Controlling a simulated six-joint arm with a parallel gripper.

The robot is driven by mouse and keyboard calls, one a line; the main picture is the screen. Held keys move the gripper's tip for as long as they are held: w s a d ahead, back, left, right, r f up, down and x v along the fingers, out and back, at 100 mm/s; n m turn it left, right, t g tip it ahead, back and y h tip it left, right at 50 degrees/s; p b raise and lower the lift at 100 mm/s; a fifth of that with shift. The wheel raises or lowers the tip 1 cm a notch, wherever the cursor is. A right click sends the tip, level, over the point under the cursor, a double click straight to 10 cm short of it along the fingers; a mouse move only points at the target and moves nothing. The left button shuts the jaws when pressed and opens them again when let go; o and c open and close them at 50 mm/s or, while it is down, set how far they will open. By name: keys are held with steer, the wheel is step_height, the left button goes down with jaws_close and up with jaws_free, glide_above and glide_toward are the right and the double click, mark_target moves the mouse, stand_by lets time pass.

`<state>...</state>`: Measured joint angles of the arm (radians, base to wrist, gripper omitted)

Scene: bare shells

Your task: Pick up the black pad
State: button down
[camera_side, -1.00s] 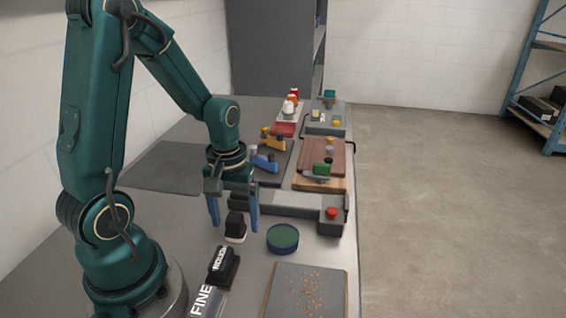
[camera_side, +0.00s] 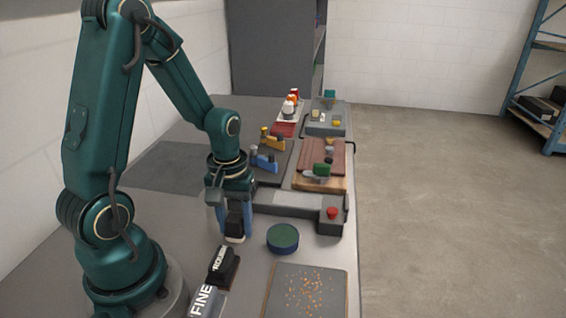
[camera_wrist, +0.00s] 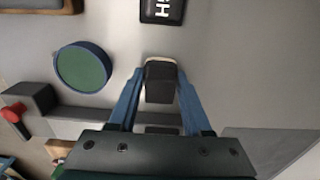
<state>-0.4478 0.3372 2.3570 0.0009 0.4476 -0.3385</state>
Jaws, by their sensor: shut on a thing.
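The black pad (camera_side: 235,221), a black block with a pale base, stands upright between the blue fingers of my gripper (camera_side: 235,229). In the wrist view the black pad (camera_wrist: 160,84) sits between the two fingertips of my gripper (camera_wrist: 161,76), which close in on its sides. My gripper is shut on the pad. The pad is at table height, and I cannot tell whether its base is clear of the surface.
A green-topped round tin (camera_side: 283,238) stands just right of my gripper. A grey board with orange crumbs (camera_side: 304,292) is at the front right.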

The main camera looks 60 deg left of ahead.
mark_target(233, 216)
steer(key=shift+r, duration=0.1)
steer(key=shift+w+r, duration=0.1)
steer(key=shift+r, duration=0.8)
steer(key=shift+a+r, duration=0.2)
steer(key=shift+r, duration=1.05)
steer(key=s+a+r, duration=0.6)
steer(key=s+a, duration=0.1)
steer(key=s, duration=0.1)
steer(key=shift+s+a+r, duration=0.25)
steer(key=shift+a, duration=0.15)
